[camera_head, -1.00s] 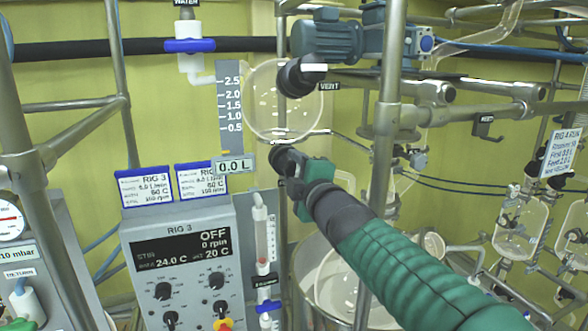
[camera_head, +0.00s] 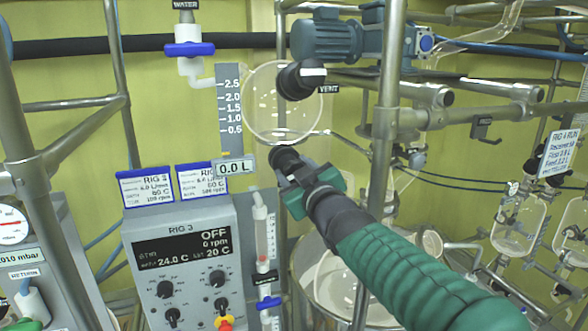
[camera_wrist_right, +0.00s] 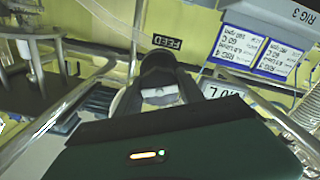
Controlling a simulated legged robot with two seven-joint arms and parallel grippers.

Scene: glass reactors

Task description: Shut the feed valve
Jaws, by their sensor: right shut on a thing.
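My right gripper (camera_head: 287,158) reaches in from the lower right and ends just below the round glass vessel (camera_head: 283,103). It is shut on the feed valve's handle, which the fingers and green gripper body mostly hide in the head view. In the right wrist view, the dark fingers (camera_wrist_right: 160,72) are closed around a pale part, and an upside-down FEED label (camera_wrist_right: 168,42) sits just beyond them. The handle's exact angle cannot be told. My left gripper is not in view.
A 0.0 L readout (camera_head: 235,167) is close left of the gripper. The RIG 3 control box (camera_head: 182,215) stands lower left and reads OFF. A blue-handled water valve (camera_head: 189,49) is at upper left. A steel post (camera_head: 384,120) stands close to my right arm.

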